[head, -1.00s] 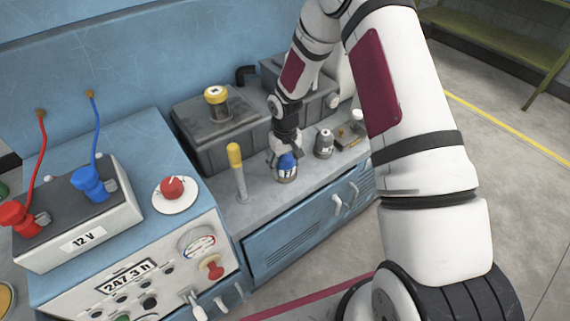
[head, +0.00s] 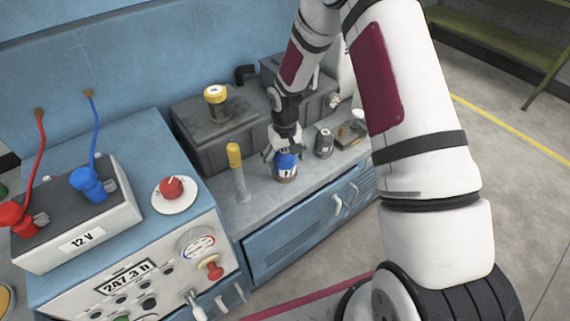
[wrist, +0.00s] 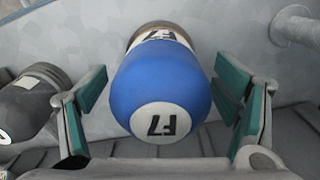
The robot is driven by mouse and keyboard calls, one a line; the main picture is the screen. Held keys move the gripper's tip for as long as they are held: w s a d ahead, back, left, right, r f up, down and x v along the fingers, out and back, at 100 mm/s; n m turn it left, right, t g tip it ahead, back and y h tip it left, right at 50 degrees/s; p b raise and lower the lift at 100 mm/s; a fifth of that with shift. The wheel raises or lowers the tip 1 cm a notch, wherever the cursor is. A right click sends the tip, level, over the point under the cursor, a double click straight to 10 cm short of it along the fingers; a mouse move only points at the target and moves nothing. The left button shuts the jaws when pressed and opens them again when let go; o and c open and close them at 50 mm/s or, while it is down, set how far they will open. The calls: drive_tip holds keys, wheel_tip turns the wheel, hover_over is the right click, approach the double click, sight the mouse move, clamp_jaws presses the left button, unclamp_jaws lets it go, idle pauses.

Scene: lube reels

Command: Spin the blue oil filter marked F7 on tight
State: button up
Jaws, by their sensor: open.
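The blue oil filter marked F7 (head: 286,164) stands upright on the grey bench top beneath my gripper (head: 284,148). In the wrist view the filter (wrist: 160,88) fills the middle, with F7 on its white end and on its side. My gripper (wrist: 160,112) is open, with one green-padded finger on each side of the filter. A gap shows between each finger and the blue surface. A pale metallic ring shows at the filter's far end; what it sits on is hidden.
A grey filter (head: 323,143) stands just right of the blue one. A yellow-topped dipstick (head: 236,172) stands to the left. Behind is a dark grey block (head: 205,135) with a yellow cap (head: 215,95). A small tray (head: 352,132) lies further right.

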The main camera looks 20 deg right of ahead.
wheel_tip(320, 180, up, 10)
drive_tip(key=shift+r, duration=0.25)
drive_tip(key=s+d+r+t+h, duration=0.1)
drive_tip(key=s+r, duration=0.5)
drive_tip(key=r, duration=0.5)
drive_tip(key=s+r+t, duration=0.1)
drive_tip(key=s+r, duration=0.6)
drive_tip(key=r, duration=0.3)
drive_tip(key=s+r+t, duration=0.1)
drive_tip(key=s+r, duration=0.2)
drive_tip(key=s, duration=0.6)
drive_tip(key=s+r+t+y+p, duration=0.1)
drive_tip(key=s+r, duration=0.2)
drive_tip(key=s, duration=0.7)
drive_tip(key=shift+a+r+m, duration=0.3)
drive_tip(key=shift+a+r, duration=0.05)
drive_tip(key=shift+a, duration=0.05)
